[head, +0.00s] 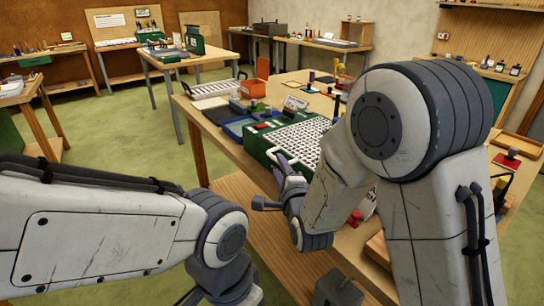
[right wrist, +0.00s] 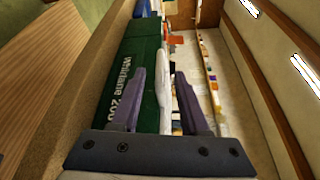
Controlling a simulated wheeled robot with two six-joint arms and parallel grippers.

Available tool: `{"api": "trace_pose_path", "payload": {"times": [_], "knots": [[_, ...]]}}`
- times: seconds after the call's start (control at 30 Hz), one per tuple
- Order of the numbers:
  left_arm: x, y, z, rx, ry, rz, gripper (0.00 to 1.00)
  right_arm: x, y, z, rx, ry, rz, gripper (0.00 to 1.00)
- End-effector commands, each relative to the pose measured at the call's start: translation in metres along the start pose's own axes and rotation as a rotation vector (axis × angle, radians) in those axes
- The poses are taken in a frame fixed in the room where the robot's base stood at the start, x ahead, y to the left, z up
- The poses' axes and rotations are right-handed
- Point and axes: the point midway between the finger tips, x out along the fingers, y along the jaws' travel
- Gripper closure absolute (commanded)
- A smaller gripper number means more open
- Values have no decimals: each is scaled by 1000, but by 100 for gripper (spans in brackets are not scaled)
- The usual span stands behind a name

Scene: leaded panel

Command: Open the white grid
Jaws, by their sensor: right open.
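The white grid (head: 297,138) lies flat on top of a green machine (head: 262,150) at the near edge of the wooden table. A white loop handle (head: 273,152) sticks out at its front edge. My right gripper (head: 284,172) is at this handle, its fingers apart. In the right wrist view, the gripper (right wrist: 163,100) is open in front of the green, lettered machine side (right wrist: 118,85). A white strip, apparently the handle, shows between the fingers; I cannot tell whether they touch it. My left arm comes in at the left, but its gripper is out of view.
A blue tray (head: 238,128) and a second white-topped grid device (head: 212,88) stand farther back on the table (head: 190,112). Bottles and small tools are behind the machine. Green floor is open to the left.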

Motion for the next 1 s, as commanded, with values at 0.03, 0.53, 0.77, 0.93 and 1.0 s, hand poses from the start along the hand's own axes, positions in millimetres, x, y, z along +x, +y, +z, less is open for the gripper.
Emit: {"api": "trace_pose_path", "payload": {"times": [0.03, 0.53, 0.77, 0.93, 1.0], "knots": [[-4, 0, 0, 0, 0, 0, 50, 10, -2, 0, -1, 2, 1, 55], [-19, 1, -1, 0, 0, 0, 50, 83, 0, 0, -2, 0, 3, 55], [-19, 1, -1, 0, 0, 0, 50, 87, 0, 0, -2, 0, 3, 55], [-19, 1, -1, 0, 0, 0, 50, 86, 0, 0, -2, 0, 3, 78], [-19, 1, -1, 0, 0, 0, 50, 86, 0, 0, -3, 0, 4, 100]]}}
